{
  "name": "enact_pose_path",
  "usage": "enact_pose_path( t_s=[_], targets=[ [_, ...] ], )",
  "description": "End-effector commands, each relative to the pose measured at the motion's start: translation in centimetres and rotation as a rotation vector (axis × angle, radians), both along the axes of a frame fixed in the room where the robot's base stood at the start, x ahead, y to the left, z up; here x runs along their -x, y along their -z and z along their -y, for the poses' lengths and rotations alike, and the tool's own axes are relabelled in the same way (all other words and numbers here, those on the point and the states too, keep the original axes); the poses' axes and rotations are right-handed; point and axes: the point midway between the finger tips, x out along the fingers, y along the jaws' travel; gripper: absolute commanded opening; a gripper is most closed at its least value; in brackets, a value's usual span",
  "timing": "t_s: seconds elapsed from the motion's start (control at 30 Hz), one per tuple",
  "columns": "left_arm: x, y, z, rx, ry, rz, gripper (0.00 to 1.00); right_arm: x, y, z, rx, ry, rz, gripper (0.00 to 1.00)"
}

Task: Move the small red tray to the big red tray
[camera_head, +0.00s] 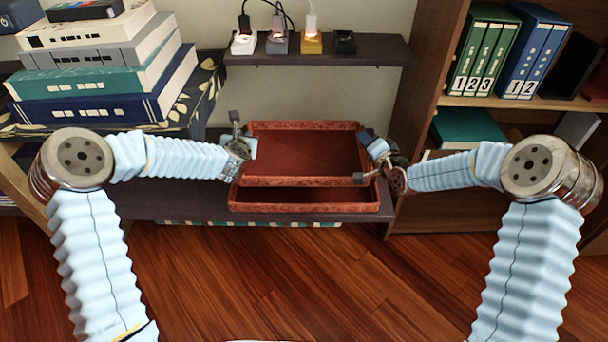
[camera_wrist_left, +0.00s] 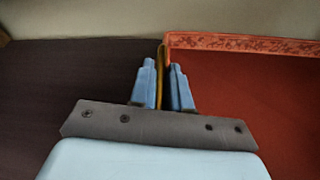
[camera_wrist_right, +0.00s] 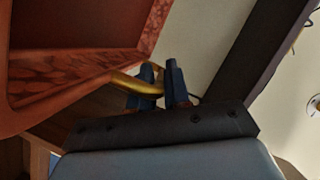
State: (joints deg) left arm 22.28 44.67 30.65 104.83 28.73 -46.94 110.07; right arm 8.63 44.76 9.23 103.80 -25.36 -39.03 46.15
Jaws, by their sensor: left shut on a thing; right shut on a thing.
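The small red tray (camera_head: 305,150) has a patterned rim and hangs between my two grippers. It covers the back part of the big red tray (camera_head: 310,206), whose front part shows below it on the dark shelf. I cannot tell whether the two trays touch. My left gripper (camera_head: 243,135) is shut on the small tray's left handle, a gold strip in the left wrist view (camera_wrist_left: 160,75). My right gripper (camera_head: 368,160) is shut on its right handle, a gold bar in the right wrist view (camera_wrist_right: 135,85). The big tray's back is hidden.
An upper shelf (camera_head: 350,52) holds several small plugged-in devices above the trays. A stack of books (camera_head: 105,75) stands at the left. A bookcase (camera_head: 418,100) with green and blue binders stands close to my right arm. Wooden floor lies in front.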

Motion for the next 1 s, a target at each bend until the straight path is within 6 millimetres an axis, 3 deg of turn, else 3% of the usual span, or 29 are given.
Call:
enact_pose_path(
  t_s=[0.37,1.0],
  targets=[
    [-0.1,0.7,-0.3,-0.003,-0.006,0.002,0.00,-0.1,0.8,0.3,0.000,0.006,0.003,0.00],
    [-0.1,5.3,-0.3,-0.003,-0.007,0.003,0.00,-0.1,5.3,0.3,0.000,0.006,0.003,0.00]
  ],
)
